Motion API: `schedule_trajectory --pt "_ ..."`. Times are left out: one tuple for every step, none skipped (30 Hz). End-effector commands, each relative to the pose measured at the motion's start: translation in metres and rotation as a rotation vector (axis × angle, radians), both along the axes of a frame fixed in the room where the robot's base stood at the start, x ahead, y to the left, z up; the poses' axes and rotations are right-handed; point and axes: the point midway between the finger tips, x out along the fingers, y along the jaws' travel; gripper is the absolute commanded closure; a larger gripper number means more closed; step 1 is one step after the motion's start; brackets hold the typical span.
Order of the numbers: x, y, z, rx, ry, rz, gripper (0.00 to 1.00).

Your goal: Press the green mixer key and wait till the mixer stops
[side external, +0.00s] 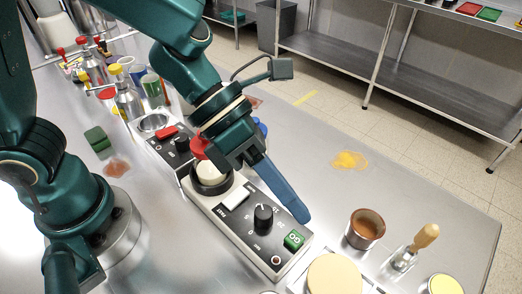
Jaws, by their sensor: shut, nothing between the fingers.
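The mixer (245,237) is a pale box with a dark top panel on the steel table. Its green key (294,241) is at the lower right end of the panel. A black dial (263,217), a white key (235,198) and a small red button or lamp (276,260) are also on the panel. A white piece sits in a black ring (211,181) at the mixer's upper end; whether it turns cannot be told. My gripper (303,217) is shut and empty, its blue fingers pointing down right. The tips appear just above and beyond the green key, apart from it in the picture.
A second unit with a red key (167,132) stands behind the mixer. A brown cup (365,229), a wooden-handled tool (424,238) and a round beige lid (334,273) are at the right front.

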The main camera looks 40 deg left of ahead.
Motion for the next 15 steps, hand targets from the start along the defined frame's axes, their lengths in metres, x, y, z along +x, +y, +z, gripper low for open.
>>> schedule_trajectory --pt "0.0 0.001 -0.009 0.004 0.007 0.003 1.0" --pt "0.0 0.001 -0.013 0.004 0.007 0.005 1.0" --pt "0.0 0.001 -0.018 0.004 0.006 0.006 1.0" --pt "0.0 0.001 -0.022 0.005 0.006 0.007 1.0" --pt "0.0 0.001 -0.025 0.005 0.005 0.007 1.0" --pt "0.0 0.001 -0.03 0.004 0.007 0.005 1.0" --pt "0.0 0.001 -0.032 0.003 0.007 0.005 1.0" --pt "0.0 0.001 -0.035 0.003 0.007 0.005 1.0" --pt "0.0 0.001 -0.038 0.002 0.006 0.004 1.0" --pt "0.0 0.001 -0.04 0.003 0.005 0.004 1.0" --pt "0.0 0.001 -0.042 0.003 0.005 0.003 1.0" --pt "0.0 0.001 -0.044 0.001 0.003 0.004 1.0" --pt "0.0 0.001 -0.045 0.002 0.002 0.003 1.0" --pt "0.0 0.001 -0.046 0.002 0.003 0.003 1.0" --pt "0.0 0.001 -0.048 0.002 0.001 0.004 1.0"
